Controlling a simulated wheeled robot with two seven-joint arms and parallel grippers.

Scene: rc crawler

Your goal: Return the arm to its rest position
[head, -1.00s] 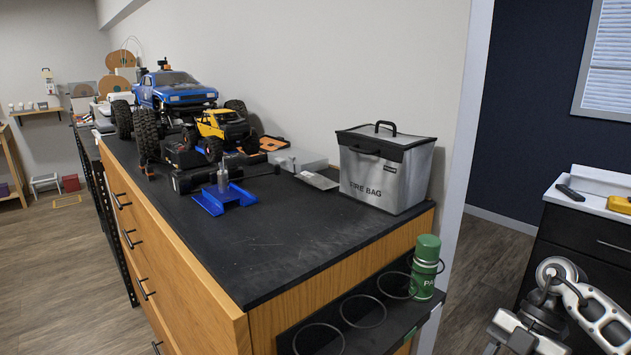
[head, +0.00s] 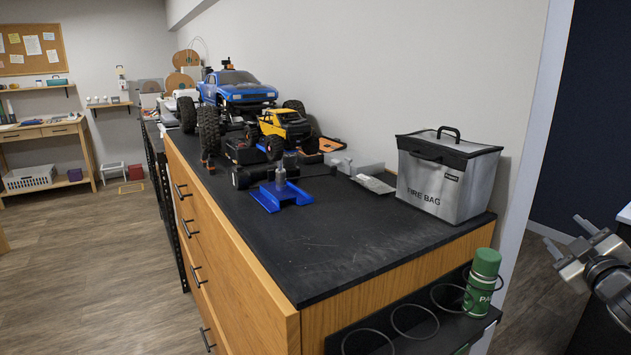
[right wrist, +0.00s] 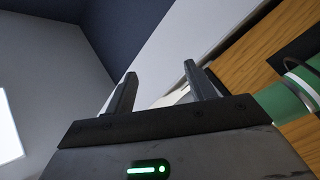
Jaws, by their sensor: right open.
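My right gripper (head: 568,238) is at the right edge of the head view, beside the doorway and to the right of the cabinet end. Its two fingers are apart with nothing between them. In the right wrist view the open fingers (right wrist: 158,92) point toward the wall and door frame, and the space between them is empty. A green can (head: 482,282) stands in a ring of the holder on the cabinet end, left of the gripper and apart from it. Part of a green cylinder (right wrist: 285,102) shows at the right in the wrist view. My left gripper is not in view.
The black-topped cabinet (head: 330,240) carries a grey fire bag (head: 445,185), a blue truck (head: 240,90), a yellow truck (head: 285,125) and a blue stand (head: 282,197). The ring holder (head: 400,335) juts from the cabinet end. Open floor (head: 90,275) lies at left.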

